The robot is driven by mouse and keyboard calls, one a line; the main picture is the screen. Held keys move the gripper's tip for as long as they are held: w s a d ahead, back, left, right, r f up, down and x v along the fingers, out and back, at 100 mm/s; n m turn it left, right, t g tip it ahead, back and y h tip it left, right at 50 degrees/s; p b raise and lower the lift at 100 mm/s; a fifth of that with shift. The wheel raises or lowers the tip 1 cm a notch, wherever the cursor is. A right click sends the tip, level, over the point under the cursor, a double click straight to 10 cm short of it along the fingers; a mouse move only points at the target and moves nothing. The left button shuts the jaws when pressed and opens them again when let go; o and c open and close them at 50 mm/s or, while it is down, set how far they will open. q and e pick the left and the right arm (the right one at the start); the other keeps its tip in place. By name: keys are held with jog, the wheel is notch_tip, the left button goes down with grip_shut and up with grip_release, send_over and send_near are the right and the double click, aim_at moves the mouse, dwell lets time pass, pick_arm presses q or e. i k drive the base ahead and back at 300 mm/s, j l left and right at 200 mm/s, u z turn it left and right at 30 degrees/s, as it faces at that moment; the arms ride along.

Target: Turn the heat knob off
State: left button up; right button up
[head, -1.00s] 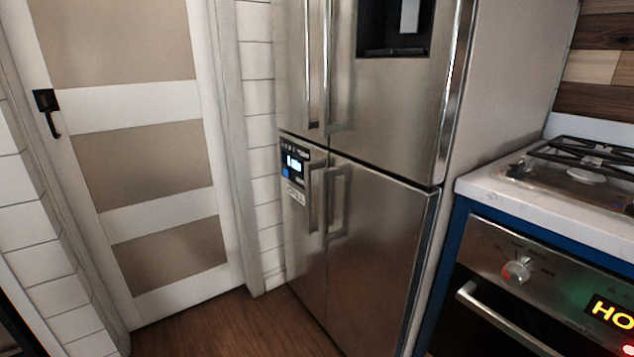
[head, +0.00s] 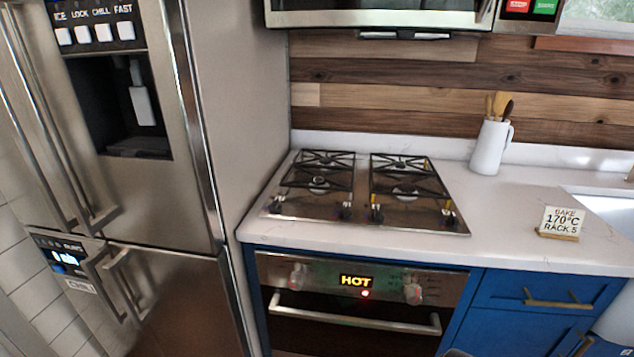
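The oven (head: 355,315) is set in blue cabinets under the counter. Its steel panel has a round knob at the left (head: 299,274) and another round knob at the right (head: 413,291). Between them a display (head: 356,281) reads "HOT" in yellow, with a small red light (head: 365,293) below it. I cannot tell which oven knob is the heat knob, and their markings are too small to read. Several dark knobs (head: 376,213) stand along the front of the gas cooktop (head: 360,185). Neither of my grippers is in view.
A steel fridge (head: 150,200) stands left of the oven. The oven handle (head: 355,315) runs below the panel. A sign on the counter (head: 562,222) reads "BAKE 170°C RACK 5". A white utensil jug (head: 490,147) and a sink (head: 605,212) are at the right.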

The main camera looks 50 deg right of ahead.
aim_at(413, 291)
jog(key=z, duration=2.25)
